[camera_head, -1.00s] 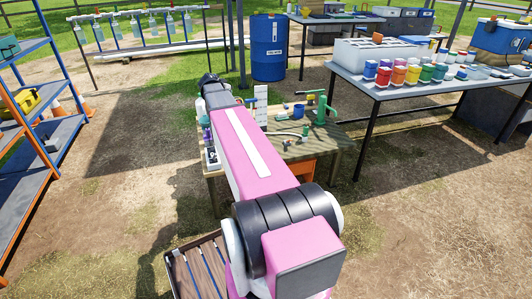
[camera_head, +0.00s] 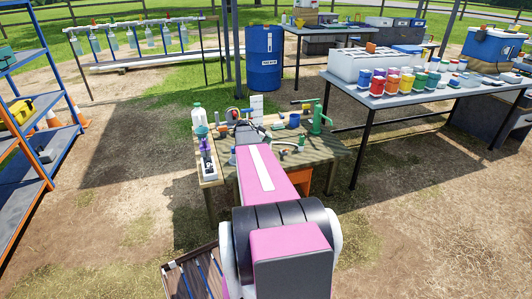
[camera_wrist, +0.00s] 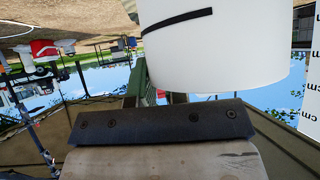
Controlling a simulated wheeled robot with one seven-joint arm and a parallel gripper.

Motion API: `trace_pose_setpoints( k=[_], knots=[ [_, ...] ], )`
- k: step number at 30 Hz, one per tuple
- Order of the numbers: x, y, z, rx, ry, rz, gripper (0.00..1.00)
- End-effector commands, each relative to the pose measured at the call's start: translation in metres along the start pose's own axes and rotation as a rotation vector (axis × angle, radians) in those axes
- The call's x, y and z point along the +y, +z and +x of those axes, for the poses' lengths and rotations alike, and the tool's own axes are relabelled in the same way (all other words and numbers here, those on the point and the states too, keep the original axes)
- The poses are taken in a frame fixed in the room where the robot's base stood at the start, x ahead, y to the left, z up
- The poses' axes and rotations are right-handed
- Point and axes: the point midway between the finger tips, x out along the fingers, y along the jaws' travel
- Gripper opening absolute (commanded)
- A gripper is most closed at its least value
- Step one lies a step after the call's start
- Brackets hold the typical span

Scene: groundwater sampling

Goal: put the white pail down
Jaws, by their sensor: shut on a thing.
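The white pail (camera_wrist: 215,45) fills the upper middle of the wrist view, a smooth white wall with a black strip across it. My gripper (camera_wrist: 157,97) is shut on it; the dark bolted bar of the hand lies below the pail, and the fingers are mostly hidden. In the head view, my pink arm reaches over the wooden workbench (camera_head: 322,153), with its end near the bench's back middle. I cannot make out the pail clearly there, nor whether it touches the bench top.
A white jug (camera_head: 199,115) and purple bottle (camera_head: 204,144) stand at the bench's left. A green hand pump (camera_head: 317,120) and blue cup (camera_head: 294,120) are at its right. A white scale board (camera_head: 257,106) stands behind. A blue barrel (camera_head: 263,60) is beyond.

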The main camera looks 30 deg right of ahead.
Motion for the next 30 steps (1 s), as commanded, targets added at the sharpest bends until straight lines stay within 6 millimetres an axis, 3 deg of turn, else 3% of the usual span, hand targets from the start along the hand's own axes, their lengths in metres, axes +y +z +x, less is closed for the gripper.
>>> trace_pose_setpoints(
  k=[3,15,25,26,27,28,30],
  knots=[
    [-0.001,0.016,0.012,0.000,-0.001,-0.002,0.00],
    [-0.001,0.049,0.035,0.000,-0.002,-0.002,0.00],
    [0.000,0.053,0.038,0.000,-0.002,-0.001,0.00],
    [0.000,0.053,0.038,-0.001,-0.002,-0.001,0.20],
    [0.000,0.053,0.038,-0.001,-0.002,-0.001,0.33],
    [0.000,0.053,0.038,-0.001,-0.002,-0.001,0.41],
    [0.000,0.053,0.038,-0.001,-0.002,-0.001,0.41]
  ],
)
